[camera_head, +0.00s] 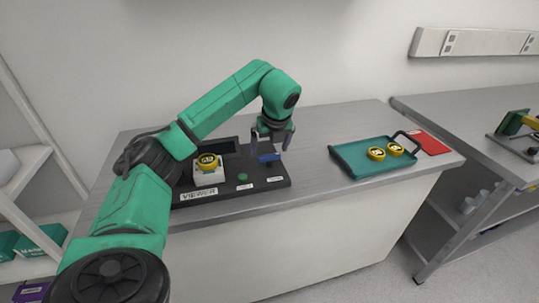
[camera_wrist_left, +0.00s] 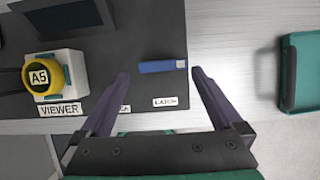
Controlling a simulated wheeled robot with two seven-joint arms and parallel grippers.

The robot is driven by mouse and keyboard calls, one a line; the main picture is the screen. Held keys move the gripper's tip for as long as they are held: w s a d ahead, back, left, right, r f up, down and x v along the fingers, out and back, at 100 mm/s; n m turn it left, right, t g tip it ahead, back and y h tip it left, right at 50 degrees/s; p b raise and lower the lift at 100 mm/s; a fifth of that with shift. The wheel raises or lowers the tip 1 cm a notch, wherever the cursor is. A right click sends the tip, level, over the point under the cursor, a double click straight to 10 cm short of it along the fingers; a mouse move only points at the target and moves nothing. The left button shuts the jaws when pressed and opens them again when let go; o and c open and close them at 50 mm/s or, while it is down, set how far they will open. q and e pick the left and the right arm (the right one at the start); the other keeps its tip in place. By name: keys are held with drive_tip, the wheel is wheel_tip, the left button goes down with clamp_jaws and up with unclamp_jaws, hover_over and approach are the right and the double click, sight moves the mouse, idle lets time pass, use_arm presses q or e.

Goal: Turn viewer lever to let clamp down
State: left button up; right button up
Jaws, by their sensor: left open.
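The viewer (camera_head: 277,179) is a dark flat base on the bench with a "VIEWER" label. A blue lever (camera_head: 268,157) lies at its right part; it also shows in the left wrist view (camera_wrist_left: 160,66) as a blue bar with a pale end, above a small label. A yellow round piece (camera_head: 207,160) sits on a white block (camera_head: 209,178); it reads "A5" in the left wrist view (camera_wrist_left: 40,76). My left gripper (camera_head: 272,147) is open above the lever. In the left wrist view the lever lies between and ahead of its fingers, untouched. My right gripper is out of view.
A teal tray (camera_head: 358,167) with a handle holds two yellow round pieces (camera_head: 376,154) to the right of the viewer. A red flat item (camera_head: 431,143) lies beyond it. A green button (camera_head: 242,177) is on the viewer base. Bare bench lies between viewer and tray.

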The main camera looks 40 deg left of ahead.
sight(269, 156)
use_arm(q)
drive_tip(key=x, duration=0.3)
drive_tip(key=shift+w, duration=0.3)
drive_tip(key=shift+f, duration=0.25)
drive_tip(key=shift+s, duration=0.2)
drive_tip(key=shift+c, duration=0.6)
drive_tip(key=shift+w, duration=0.15)
drive_tip(key=c, duration=0.9)
drive_tip(key=shift+c, duration=0.2)
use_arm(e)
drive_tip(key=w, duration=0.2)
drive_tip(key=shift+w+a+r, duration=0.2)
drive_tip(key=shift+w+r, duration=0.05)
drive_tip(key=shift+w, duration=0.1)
